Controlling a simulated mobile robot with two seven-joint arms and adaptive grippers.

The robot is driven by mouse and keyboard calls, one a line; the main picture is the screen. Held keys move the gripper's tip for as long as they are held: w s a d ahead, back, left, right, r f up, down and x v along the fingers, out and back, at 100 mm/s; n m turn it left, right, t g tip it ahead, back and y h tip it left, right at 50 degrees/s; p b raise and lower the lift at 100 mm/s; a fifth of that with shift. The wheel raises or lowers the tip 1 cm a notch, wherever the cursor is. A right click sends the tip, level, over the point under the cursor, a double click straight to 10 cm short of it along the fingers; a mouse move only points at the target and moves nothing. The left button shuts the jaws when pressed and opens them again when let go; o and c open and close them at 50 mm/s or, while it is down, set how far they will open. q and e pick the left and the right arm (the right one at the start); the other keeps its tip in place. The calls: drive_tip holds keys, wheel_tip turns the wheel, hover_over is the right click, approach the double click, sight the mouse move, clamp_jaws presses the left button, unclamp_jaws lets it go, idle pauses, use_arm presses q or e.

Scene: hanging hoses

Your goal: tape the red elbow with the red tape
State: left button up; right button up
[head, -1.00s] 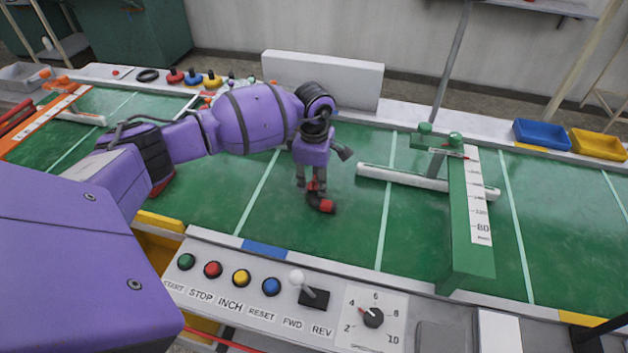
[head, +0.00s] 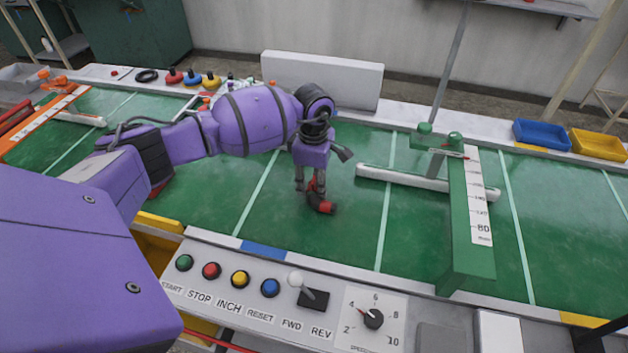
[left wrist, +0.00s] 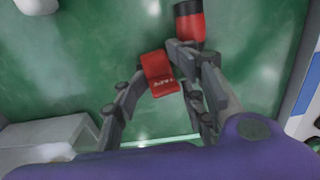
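A red piece with small dark lettering, which looks like the red tape (left wrist: 158,70), sits between the two fingers of my left gripper (left wrist: 165,88) in the left wrist view. The fingers appear closed against its sides. The red elbow (head: 327,207) lies on the green belt just under and beside the fingertips in the head view, with a dark part at its left. In the left wrist view a red end with a black band (left wrist: 190,25) shows beyond the right finger, which hides part of it. I cannot tell whether tape and elbow touch. My right gripper is not in view.
The green belt (head: 220,195) is clear around the elbow. A green gauge arm with a scale (head: 470,220) and a white bar (head: 400,178) stand to the right. A control panel (head: 250,300) runs along the front. Blue (head: 541,134) and yellow (head: 597,144) trays sit at the back right.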

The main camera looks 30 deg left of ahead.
use_arm(q)
drive_tip(key=shift+o, duration=0.8)
drive_tip(key=shift+s+d+f, duration=0.1)
drive_tip(key=shift+s+f, duration=0.15)
drive_tip(key=shift+f, duration=0.25)
drive_tip(key=shift+s+f, duration=0.25)
drive_tip(key=shift+f, duration=0.2)
drive_tip(key=shift+w, duration=0.15)
drive_tip(key=shift+r, duration=0.15)
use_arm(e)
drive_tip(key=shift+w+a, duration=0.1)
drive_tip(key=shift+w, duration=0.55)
